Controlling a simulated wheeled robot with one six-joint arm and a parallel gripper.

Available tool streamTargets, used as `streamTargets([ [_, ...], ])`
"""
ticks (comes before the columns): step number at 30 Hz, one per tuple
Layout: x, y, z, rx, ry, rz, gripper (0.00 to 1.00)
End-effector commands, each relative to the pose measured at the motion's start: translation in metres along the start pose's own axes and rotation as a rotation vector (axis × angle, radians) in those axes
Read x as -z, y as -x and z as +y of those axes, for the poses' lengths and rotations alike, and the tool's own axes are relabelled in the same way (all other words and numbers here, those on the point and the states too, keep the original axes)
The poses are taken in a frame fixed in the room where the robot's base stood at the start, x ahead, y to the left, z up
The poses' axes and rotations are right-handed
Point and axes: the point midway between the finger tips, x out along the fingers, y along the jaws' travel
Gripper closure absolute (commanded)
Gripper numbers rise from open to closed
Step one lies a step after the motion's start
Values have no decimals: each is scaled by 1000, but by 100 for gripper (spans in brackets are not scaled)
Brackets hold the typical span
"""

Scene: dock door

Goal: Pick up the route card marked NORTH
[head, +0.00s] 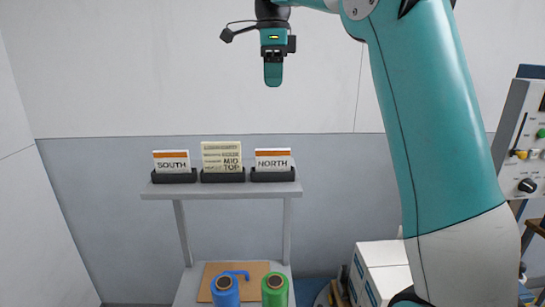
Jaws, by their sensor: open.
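The route card marked NORTH (272,161) is white with an orange band across its top. It stands upright in the right-hand dark holder (272,175) on a narrow grey shelf (221,190). A similar card marked SOUTH (171,163) stands in the left-hand holder (174,178). A cream card with several lines of print (221,157) stands in the middle holder (222,177). My gripper (273,84) is high above the NORTH card in the picture, pointing down with nothing seen in it. The gap between its fingers does not show from this side.
Below the shelf, a blue roll (225,292) and a green roll (275,292) stand by a brown board (251,268). White boxes (382,268) stand at lower right. A control panel (530,150) is at the right edge. The space above the cards looks clear.

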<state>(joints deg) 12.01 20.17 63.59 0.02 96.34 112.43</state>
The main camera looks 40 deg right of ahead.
Motion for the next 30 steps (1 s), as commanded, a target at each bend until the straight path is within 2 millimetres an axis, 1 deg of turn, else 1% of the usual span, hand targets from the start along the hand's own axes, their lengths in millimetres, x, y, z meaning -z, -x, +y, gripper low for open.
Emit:
streamTargets([
  [1,0,-12,1,-4,1,2,55],
  [3,0,-29,2,-5,2,2,55],
  [9,0,-72,1,-4,6,2,55],
  [12,-1,-89,1,-2,6,1,55],
  [15,-1,-101,1,-1,7,0,55],
  [20,-1,-110,0,-1,7,0,55],
  [23,0,-122,-1,-4,7,2,55],
  [27,0,-145,-2,-3,7,1,55],
  [30,0,-155,-2,-1,7,0,55],
])
